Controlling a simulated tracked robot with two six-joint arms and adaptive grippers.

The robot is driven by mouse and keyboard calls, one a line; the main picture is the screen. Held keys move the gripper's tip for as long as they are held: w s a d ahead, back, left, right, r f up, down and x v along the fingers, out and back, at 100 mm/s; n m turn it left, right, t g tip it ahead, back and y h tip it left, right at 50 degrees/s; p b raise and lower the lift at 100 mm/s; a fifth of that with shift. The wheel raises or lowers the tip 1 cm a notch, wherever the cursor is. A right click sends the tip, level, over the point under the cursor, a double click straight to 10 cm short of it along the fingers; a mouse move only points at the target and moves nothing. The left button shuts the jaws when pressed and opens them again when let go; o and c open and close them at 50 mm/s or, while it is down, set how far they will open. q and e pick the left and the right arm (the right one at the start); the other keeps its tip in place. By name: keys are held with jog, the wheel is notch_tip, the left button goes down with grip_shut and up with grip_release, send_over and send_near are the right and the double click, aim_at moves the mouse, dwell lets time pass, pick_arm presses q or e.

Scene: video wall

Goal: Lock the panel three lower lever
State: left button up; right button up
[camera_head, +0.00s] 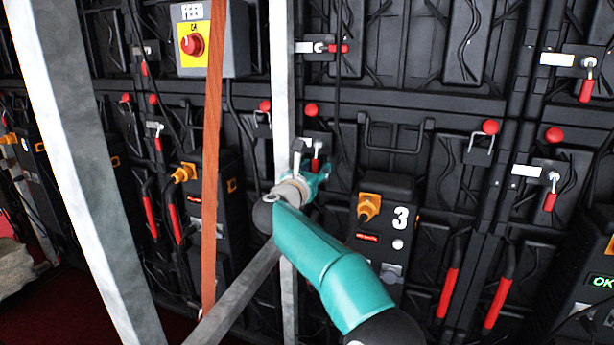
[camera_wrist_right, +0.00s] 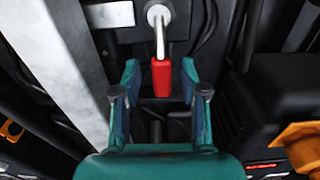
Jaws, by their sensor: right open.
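Panel three carries a white "3" on its black power box (camera_head: 385,225). A lever with a red handle (camera_head: 316,160) and metal shank sits left of that box, partly hidden by my right gripper (camera_head: 312,178). In the right wrist view the red handle (camera_wrist_right: 161,78) hangs down from its metal pivot, between the tips of my open right gripper (camera_wrist_right: 160,85). I see a gap on both sides of the handle, so the fingers do not appear to touch it. My left gripper is not in view.
A grey metal upright (camera_head: 283,110) stands just left of the lever, and a diagonal bar (camera_head: 235,295) meets it below. An orange strap (camera_head: 212,150) hangs further left. Other red-handled levers (camera_head: 550,195) and red knobs (camera_head: 491,127) sit on nearby panels. Cables hang around the boxes.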

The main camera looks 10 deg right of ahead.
jog(key=v, duration=1.2)
